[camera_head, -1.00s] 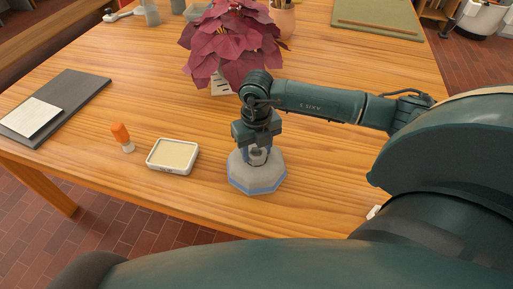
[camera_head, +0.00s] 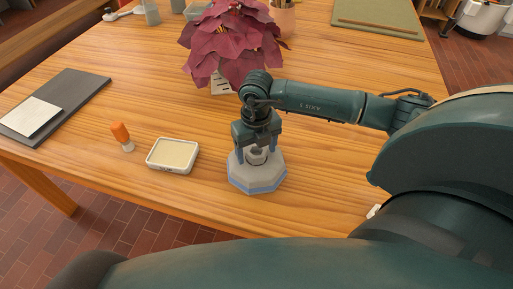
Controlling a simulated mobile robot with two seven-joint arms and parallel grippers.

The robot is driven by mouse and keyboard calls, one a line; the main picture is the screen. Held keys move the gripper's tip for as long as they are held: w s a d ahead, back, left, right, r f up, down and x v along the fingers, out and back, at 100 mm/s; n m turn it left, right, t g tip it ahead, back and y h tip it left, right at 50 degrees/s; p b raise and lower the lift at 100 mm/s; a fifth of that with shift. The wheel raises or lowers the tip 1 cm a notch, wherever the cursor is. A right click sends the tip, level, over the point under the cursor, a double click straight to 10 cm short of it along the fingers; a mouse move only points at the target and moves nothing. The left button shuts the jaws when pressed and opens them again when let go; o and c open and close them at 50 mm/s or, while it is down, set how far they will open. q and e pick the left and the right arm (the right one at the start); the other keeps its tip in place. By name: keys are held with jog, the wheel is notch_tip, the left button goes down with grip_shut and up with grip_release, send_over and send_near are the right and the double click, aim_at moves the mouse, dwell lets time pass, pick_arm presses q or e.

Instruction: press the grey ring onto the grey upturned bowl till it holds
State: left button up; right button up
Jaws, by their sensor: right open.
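The grey upturned bowl (camera_head: 257,180), a faceted shape with a bluish lower edge, stands on the wooden table near its front edge. The grey ring (camera_head: 257,156) sits on top of the bowl, between my fingers; whether it is fully seated I cannot tell. My right gripper (camera_head: 257,155) points down over the bowl with its fingers apart on either side of the ring. The gripper body hides the far side of the ring and bowl top. My left gripper is not in view.
A shallow white-rimmed tray (camera_head: 172,168) and an orange-topped brush (camera_head: 122,137) lie left of the bowl. A red-leaved plant (camera_head: 232,45) stands behind my right gripper. A dark folder (camera_head: 85,92) with paper lies far left. The table between folder and plant is clear.

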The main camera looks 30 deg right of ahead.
jog(key=shift+w+r, duration=0.1)
jog(key=shift+r, duration=0.1)
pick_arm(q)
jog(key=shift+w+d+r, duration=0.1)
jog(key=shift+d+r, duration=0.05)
pick_arm(e)
notch_tip(320, 180, up, 13)
dwell(0.3)
jog(key=shift+f, duration=0.1)
